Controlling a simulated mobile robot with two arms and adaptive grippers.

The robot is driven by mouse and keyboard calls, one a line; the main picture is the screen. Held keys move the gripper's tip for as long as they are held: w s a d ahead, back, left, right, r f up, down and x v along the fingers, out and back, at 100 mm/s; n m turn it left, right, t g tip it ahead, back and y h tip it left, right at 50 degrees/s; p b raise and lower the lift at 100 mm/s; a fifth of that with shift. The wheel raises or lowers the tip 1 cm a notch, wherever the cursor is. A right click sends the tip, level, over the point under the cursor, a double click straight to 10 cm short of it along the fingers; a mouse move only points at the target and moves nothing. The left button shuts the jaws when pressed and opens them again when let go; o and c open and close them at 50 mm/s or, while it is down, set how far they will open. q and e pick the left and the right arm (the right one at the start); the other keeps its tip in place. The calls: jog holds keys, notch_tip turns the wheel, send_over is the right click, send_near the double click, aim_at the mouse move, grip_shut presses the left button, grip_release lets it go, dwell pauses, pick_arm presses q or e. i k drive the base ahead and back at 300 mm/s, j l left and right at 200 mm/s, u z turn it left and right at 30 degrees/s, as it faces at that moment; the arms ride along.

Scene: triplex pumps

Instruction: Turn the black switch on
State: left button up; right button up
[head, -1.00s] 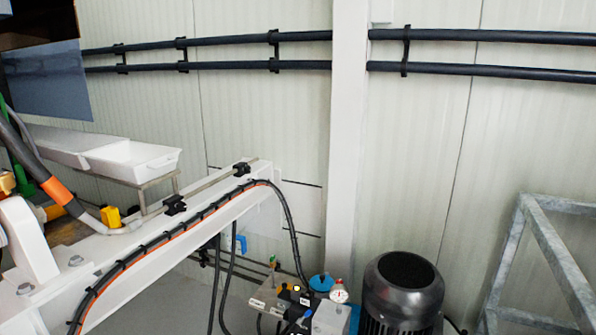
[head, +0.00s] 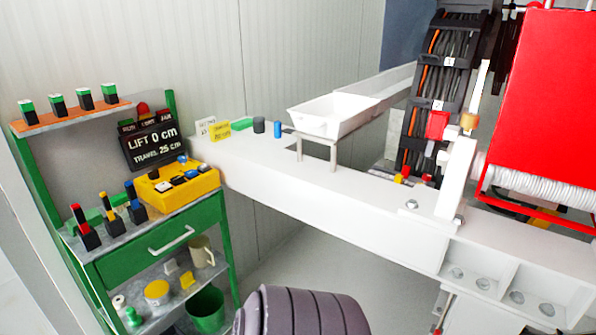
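A green workbench stands at the left of the head view. On its top is a yellow control box (head: 203,187) carrying several small blue, white and dark controls. Several black blocks with green tops (head: 58,104) stand on the upper shelf. I cannot tell which is the black switch, or whether it is on. Neither of my grippers is in view.
A black sign (head: 153,143) reads "LIFT 0 cm". The bench has a drawer (head: 150,245) and lower shelf with a mug (head: 201,250). A white beam (head: 330,215) runs right, with red machinery (head: 550,95) beyond. A dark ribbed object (head: 300,312) blocks the bottom foreground.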

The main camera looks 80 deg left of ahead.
aim_at(155, 174)
jog(key=u, duration=3.55)
